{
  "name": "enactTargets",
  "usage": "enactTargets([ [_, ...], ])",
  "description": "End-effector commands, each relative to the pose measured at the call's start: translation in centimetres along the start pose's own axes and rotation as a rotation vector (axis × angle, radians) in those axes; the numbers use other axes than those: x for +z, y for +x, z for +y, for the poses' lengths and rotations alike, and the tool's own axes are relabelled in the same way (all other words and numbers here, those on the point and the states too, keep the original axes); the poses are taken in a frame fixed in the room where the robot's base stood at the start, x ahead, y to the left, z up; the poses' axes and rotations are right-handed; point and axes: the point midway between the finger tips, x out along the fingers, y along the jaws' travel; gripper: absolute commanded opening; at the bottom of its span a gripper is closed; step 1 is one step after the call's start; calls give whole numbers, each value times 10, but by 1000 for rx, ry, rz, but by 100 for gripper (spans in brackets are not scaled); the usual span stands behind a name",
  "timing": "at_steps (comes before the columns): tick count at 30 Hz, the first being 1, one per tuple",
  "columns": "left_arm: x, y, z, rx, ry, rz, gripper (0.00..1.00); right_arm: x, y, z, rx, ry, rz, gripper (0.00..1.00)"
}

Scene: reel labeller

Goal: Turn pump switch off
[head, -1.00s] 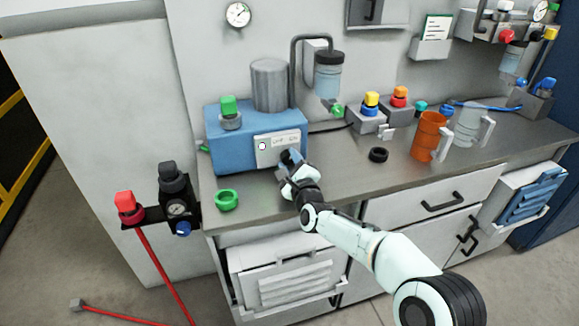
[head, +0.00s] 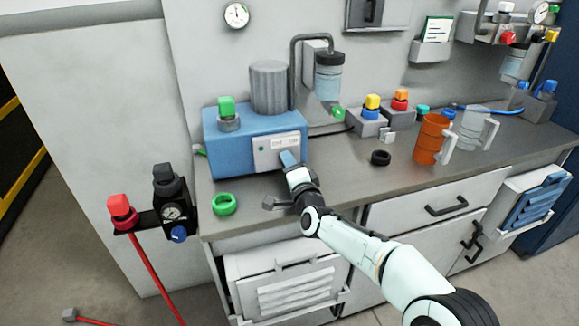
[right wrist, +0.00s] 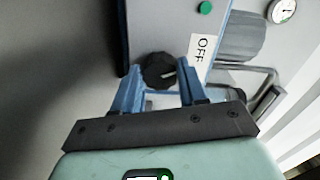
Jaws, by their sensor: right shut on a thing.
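The pump is a blue box (head: 225,145) with a grey motor cylinder (head: 269,88) on top. Its white front panel (head: 265,158) has a small green dot. My right gripper (head: 287,160) reaches this panel's right part and hides the switch in the head view. In the right wrist view the switch is a black round knob (right wrist: 158,71) with a pale pointer mark, between the two blue fingers of my right gripper (right wrist: 160,88), which is shut on it. My left gripper is out of view.
A green ring (head: 224,204) lies on the counter (head: 345,187) left of my arm. A black ring (head: 381,158) and an orange jug (head: 430,140) stand to the right. A regulator with a red knob (head: 120,207) sits off the counter's left end.

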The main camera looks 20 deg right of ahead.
Motion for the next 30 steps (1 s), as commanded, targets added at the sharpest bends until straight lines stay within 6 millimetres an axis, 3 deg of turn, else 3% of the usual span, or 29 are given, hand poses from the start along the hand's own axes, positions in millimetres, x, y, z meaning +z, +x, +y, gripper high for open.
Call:
enactTargets([
  [13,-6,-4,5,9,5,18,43,0,0,1,1,-287,-1,11],
  [30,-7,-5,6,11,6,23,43,0,0,1,1,-356,-1,11],
])
